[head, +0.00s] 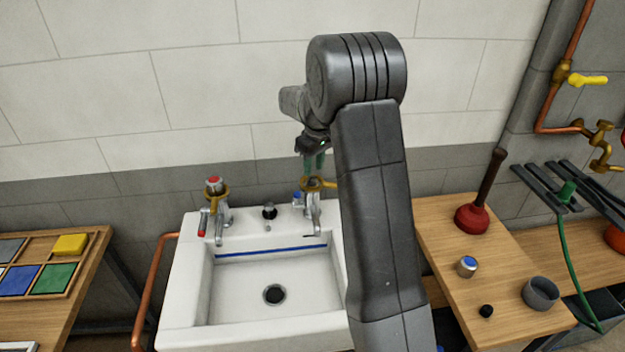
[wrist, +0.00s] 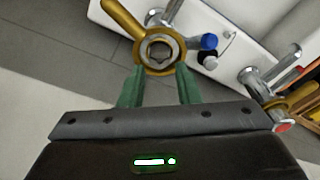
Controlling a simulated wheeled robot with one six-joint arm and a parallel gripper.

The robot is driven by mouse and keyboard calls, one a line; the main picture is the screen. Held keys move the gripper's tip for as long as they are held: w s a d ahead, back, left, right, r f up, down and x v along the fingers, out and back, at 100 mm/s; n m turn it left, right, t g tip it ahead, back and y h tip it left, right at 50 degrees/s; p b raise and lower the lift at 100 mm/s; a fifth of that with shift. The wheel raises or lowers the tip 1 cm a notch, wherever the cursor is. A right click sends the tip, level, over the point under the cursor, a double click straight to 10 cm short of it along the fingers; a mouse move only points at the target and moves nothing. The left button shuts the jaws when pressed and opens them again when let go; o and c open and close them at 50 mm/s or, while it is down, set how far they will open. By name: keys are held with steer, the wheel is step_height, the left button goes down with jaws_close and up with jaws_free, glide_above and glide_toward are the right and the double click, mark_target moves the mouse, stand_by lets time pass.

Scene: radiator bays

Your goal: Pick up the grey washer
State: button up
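My gripper (head: 314,166) hangs over the right-hand tap (head: 313,213) at the back of the sink. In the wrist view my gripper (wrist: 158,76) is open, its two green fingers apart with nothing between them. Just beyond the fingertips is the tap's top, ringed by a brass-coloured collar with a handle (wrist: 158,68). Inside the collar is a grey ring with a dark brown centre (wrist: 158,50). I cannot tell whether this ring is the grey washer or part of the tap. No other grey washer is clearly visible.
A blue-topped part (wrist: 208,42) is close beside the tap. The left tap (head: 214,205) has a red top. The white sink (head: 180,315) is empty. A plunger (head: 473,218), blue-topped knob (head: 467,266) and grey cup (head: 541,293) stand on the right bench.

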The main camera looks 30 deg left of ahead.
mark_target(312, 177)
steer(key=f, duration=0.2)
steer(key=f+p, duration=0.1)
steer(key=f, duration=0.1)
steer(key=shift+w+a, duration=0.15)
steer(key=shift+a, duration=0.15)
steer(key=c, duration=0.6)
steer(key=shift+c, duration=0.2)
